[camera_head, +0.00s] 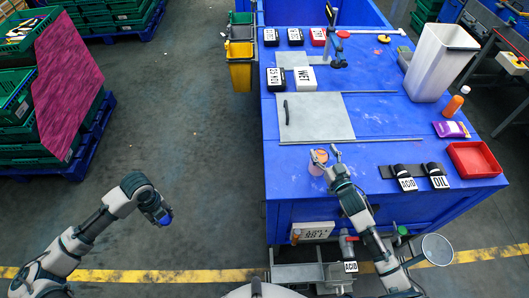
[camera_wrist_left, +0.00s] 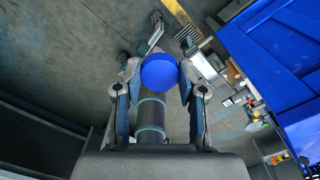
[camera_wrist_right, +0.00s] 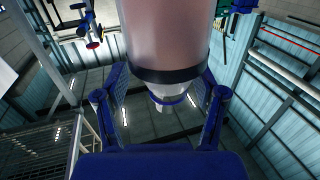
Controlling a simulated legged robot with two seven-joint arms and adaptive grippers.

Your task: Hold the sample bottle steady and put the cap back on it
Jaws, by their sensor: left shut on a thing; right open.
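The sample bottle (camera_head: 317,168), pinkish-orange, stands near the front edge of the blue workbench in the head view. In the right wrist view the bottle (camera_wrist_right: 165,40) looks large and translucent, with a dark band near its narrower end. My right gripper (camera_head: 327,154) is open at the bottle, its fingers around or beside it; contact is unclear. My left gripper (camera_head: 162,215) is shut on the blue cap (camera_head: 167,218), over the floor left of the bench. The left wrist view shows the cap (camera_wrist_left: 159,72) between the fingertips.
The blue workbench (camera_head: 285,195) carries a grey board (camera_head: 325,118) behind the bottle. To the right are ACID and OIL labelled items (camera_head: 422,178), a red tray (camera_head: 474,160), a purple packet (camera_head: 451,129), an orange bottle (camera_head: 454,104) and a white bin (camera_head: 437,65).

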